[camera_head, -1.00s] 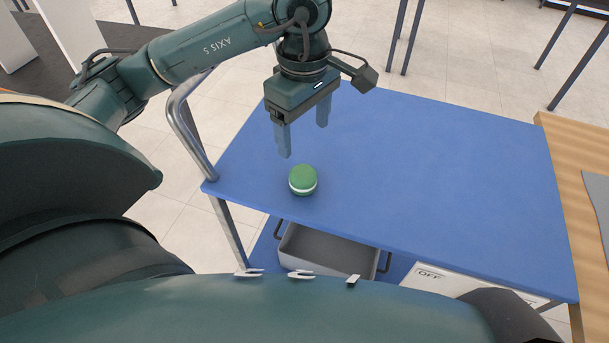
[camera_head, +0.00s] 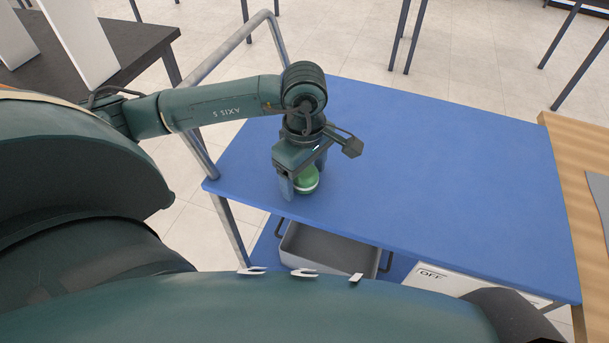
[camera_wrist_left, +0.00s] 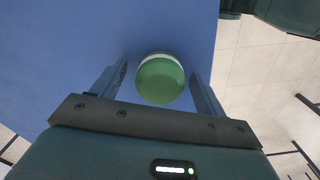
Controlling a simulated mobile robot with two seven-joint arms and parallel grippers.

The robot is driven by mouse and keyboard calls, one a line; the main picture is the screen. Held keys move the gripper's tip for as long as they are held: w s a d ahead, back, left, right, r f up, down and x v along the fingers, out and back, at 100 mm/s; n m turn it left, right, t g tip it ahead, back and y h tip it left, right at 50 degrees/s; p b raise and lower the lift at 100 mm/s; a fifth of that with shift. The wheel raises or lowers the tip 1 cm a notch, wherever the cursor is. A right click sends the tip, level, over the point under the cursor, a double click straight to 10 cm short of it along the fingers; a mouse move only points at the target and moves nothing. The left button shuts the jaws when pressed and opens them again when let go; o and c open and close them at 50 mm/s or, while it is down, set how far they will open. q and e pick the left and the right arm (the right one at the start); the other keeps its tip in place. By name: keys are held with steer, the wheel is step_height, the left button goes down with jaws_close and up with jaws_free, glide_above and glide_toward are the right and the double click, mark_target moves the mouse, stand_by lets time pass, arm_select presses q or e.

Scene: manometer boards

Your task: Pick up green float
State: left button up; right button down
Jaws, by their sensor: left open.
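The green float (camera_head: 308,180), round with a white band, sits on the blue table (camera_head: 430,180) near its front left edge. It also shows in the left wrist view (camera_wrist_left: 160,80). My left gripper (camera_head: 305,188) is low over the table, pointing down, with one finger on each side of the float. In the left wrist view my left gripper (camera_wrist_left: 163,85) is open, with gaps between the float and both fingers. The gripper body hides part of the float in the head view. My right gripper is not in view.
A metal rail (camera_head: 198,140) rises at the table's left edge, close to my left arm. A grey bin (camera_head: 330,250) sits under the table's front edge. A wooden surface (camera_head: 580,190) adjoins on the right. The table's middle and right are clear.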

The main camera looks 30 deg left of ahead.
arm_select(q)
steer(key=c, duration=1)
steer(key=shift+r, duration=0.15)
